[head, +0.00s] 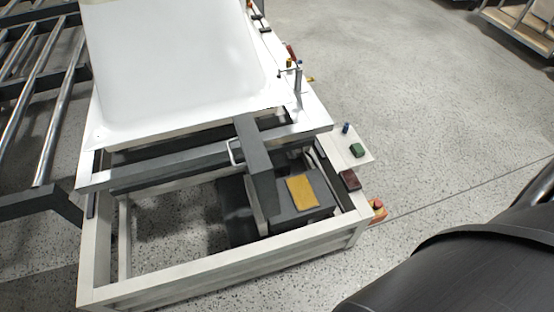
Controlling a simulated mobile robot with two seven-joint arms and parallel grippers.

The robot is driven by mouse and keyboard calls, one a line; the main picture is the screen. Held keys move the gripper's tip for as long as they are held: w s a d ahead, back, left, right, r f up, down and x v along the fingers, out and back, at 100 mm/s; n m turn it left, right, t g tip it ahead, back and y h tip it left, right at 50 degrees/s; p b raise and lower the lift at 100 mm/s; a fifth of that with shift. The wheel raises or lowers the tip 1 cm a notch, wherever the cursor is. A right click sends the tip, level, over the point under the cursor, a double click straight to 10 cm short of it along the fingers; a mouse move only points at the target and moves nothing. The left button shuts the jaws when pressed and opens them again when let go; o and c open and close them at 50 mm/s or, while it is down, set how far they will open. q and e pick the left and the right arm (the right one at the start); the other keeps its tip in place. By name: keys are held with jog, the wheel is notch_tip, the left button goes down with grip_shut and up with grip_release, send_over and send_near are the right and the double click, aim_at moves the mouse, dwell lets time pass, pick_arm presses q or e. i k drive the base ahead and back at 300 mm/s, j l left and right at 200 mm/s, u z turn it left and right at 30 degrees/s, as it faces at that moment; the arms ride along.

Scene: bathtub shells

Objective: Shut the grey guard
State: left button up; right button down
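The grey guard seems to be the long grey panel (165,170) seen nearly edge-on across the white machine frame, just in front of the white tub shell (180,65). A pale loop handle (231,152) sits near its middle. The guard appears raised, with the frame's front bay open below it; its hinge cannot be made out. A dark grey post (257,165) stands by the handle. Neither of my grippers is in view.
The white frame (200,282) surrounds the open bay, which holds a dark box with a yellow plate (302,192). A side shelf (343,150) carries small coloured parts. A red button (377,205) juts out at right. A roller conveyor (52,110) stands left.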

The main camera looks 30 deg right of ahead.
aim_at(261, 168)
jog(key=i+j+z, duration=0.2)
jog(key=z, duration=0.25)
jog(key=i+j+z, duration=0.1)
jog(key=j+z, duration=0.3)
jog(key=i+j+z, duration=0.1)
jog(key=j+z, duration=0.2)
jog(key=z, duration=0.15)
jog(key=l+z, duration=0.1)
jog(key=l, duration=0.25)
jog(key=i, duration=0.05)
